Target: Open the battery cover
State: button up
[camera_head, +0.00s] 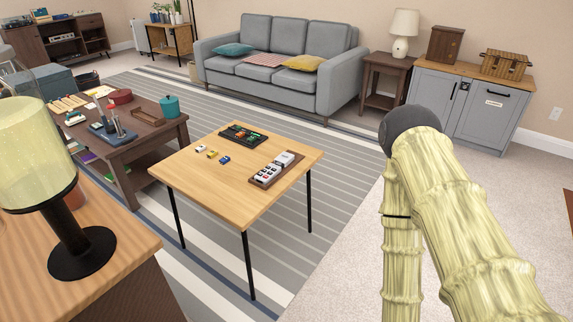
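A white and grey remote-like device (266,174) with dark buttons lies on a brown tray (256,183) near the right side of the light wooden table. A pale block-like part (285,158) sits at its far end. I cannot tell at this size whether that part is the battery cover or whether it is open. Small white (201,149), yellow (212,154) and blue (224,160) pieces lie left of the device; they are too small to identify. My gripper is not in view; only pale, ridged links of my arm show at the right, apart from the table.
The square wooden table (235,197) stands on a striped rug on thin black legs. A black tray (243,134) with coloured items lies at its far side. A dark coffee table (165,133) and a wooden counter with a lamp (82,250) are left. Open floor lies right.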

aim_at(285, 159)
jog(key=z, duration=0.65)
jog(key=i, duration=1.2)
jog(key=u, duration=0.3)
